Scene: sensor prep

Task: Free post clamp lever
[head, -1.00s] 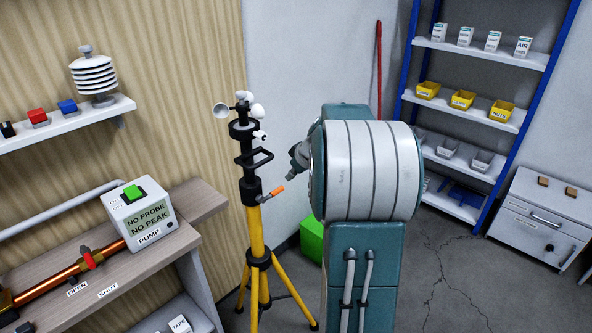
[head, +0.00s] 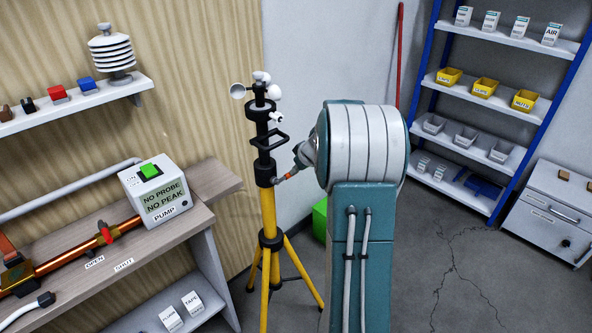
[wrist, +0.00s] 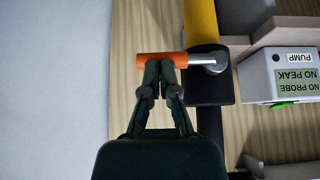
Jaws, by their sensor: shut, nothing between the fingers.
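The clamp lever (wrist: 149,59) has an orange handle and a silver pin. It sticks out sideways from the black clamp collar (wrist: 207,88) on the yellow tripod post (wrist: 200,20). In the head view the collar (head: 265,173) sits at the top of the yellow legs, below the mast with white cups (head: 261,78). My gripper (wrist: 161,66) is shut and empty. Its fingertips meet the orange handle's near edge in the wrist view; I cannot tell whether they touch. In the head view my arm partly hides the gripper and lever.
The bench with the pump box (head: 158,192) and a copper pipe with a red valve (head: 105,233) stands left of the tripod. A green box (head: 320,220) is behind my arm. A blue-framed shelf (head: 497,120) and a grey cabinet (head: 553,213) stand right. Floor between is open.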

